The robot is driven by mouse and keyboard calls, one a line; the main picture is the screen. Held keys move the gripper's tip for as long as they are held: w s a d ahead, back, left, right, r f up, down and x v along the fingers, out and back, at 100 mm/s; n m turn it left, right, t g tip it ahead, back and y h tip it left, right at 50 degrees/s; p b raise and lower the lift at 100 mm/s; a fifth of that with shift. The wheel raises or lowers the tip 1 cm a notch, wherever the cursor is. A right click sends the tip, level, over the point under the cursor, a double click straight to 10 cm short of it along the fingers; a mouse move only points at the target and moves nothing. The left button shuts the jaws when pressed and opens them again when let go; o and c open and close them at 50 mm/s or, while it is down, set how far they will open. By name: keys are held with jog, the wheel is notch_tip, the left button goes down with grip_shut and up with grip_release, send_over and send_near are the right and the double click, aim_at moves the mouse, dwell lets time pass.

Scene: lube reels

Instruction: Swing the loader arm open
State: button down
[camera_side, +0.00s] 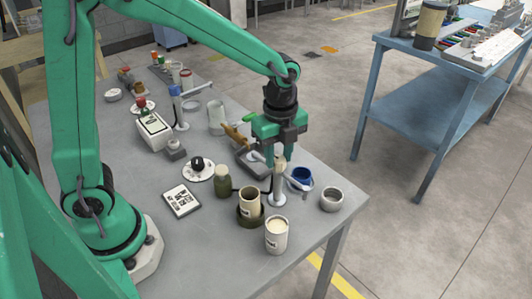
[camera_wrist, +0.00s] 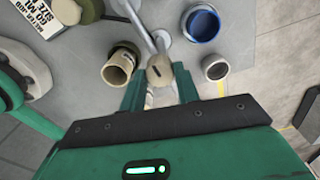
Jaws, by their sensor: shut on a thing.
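My gripper (camera_side: 280,152) is over the front right part of the grey table. In the wrist view its two green fingers (camera_wrist: 158,80) are shut on a beige knob (camera_wrist: 159,70), one finger on each side. The grey loader arm (camera_wrist: 136,22) shows as thin bars running up from behind the knob. In the side view a grey upright post (camera_side: 278,182) on a round base stands right below my fingers. The fingers and gripper body hide much of the arm and knob in the side view.
Close by stand a beige cup in a dark holder (camera_side: 250,203), a white can (camera_side: 276,236), a dark green jar (camera_side: 222,182), a blue-filled bowl (camera_side: 301,177) and a grey ring (camera_side: 331,199). A white printed box (camera_side: 181,200) lies left. The table's right edge is near.

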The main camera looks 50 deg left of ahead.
aim_at(279, 159)
jog(key=shift+r+m, duration=0.1)
jog(key=shift+m, duration=0.5)
jog(key=c, duration=1)
grip_release()
jog(key=shift+c, duration=0.2)
notch_tip(279, 159, up, 7)
jog(key=shift+r, duration=0.35)
jog(key=shift+s+a+r+n, duration=0.15)
jog(key=shift+r+n, duration=0.05)
jog(key=shift+n, duration=0.1)
jog(key=s+a+r+n+t, duration=0.1)
jog(key=s+a+n+t, duration=0.1)
jog(key=s+a+n, duration=0.2)
jog(key=s+a+r+n+t, duration=0.2)
jog(key=s+a+n, duration=0.3)
jog(key=s+n, duration=0.5)
jog(key=n+t, duration=0.1)
jog(key=n, duration=0.5)
jog(key=shift+s+r+n+t, duration=0.15)
jog(key=shift+r+n+t, duration=0.05)
jog(key=shift+n+t, duration=0.1)
